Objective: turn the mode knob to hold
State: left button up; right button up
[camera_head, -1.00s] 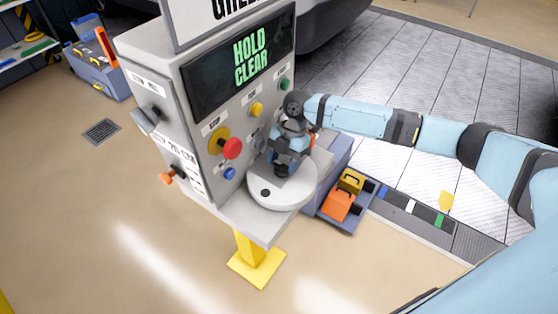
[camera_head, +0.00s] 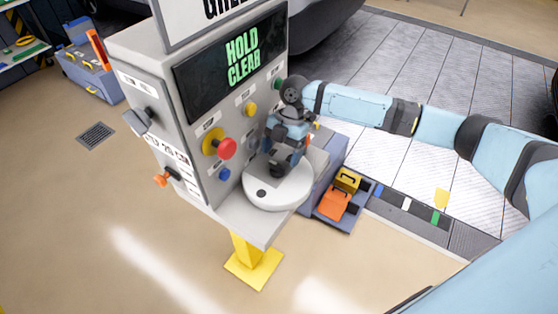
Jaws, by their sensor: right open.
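The grey console (camera_head: 170,80) stands at the left centre. Its dark screen (camera_head: 228,68) reads "HOLD CLEAR" in green letters. The front panel carries a red button (camera_head: 226,148) on a yellow base, a yellow button (camera_head: 251,110), a blue button (camera_head: 224,174) and a green button (camera_head: 279,84). My right gripper (camera_head: 274,162) is open, close in front of the right part of the panel. It hides part of that panel, and I cannot make out the mode knob or whether the fingers touch it. My left gripper is not in view.
A round white plate (camera_head: 279,192) sits on the console's shelf below my right gripper. A grey lever (camera_head: 138,122) and an orange handle (camera_head: 163,179) stick out of the console's left side. Orange and yellow items (camera_head: 333,205) lie at right. The floor in front is clear.

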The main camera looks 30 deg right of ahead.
jog(key=b+v, duration=0.1)
jog(key=v, duration=0.9)
jog(key=shift+r, duration=0.35)
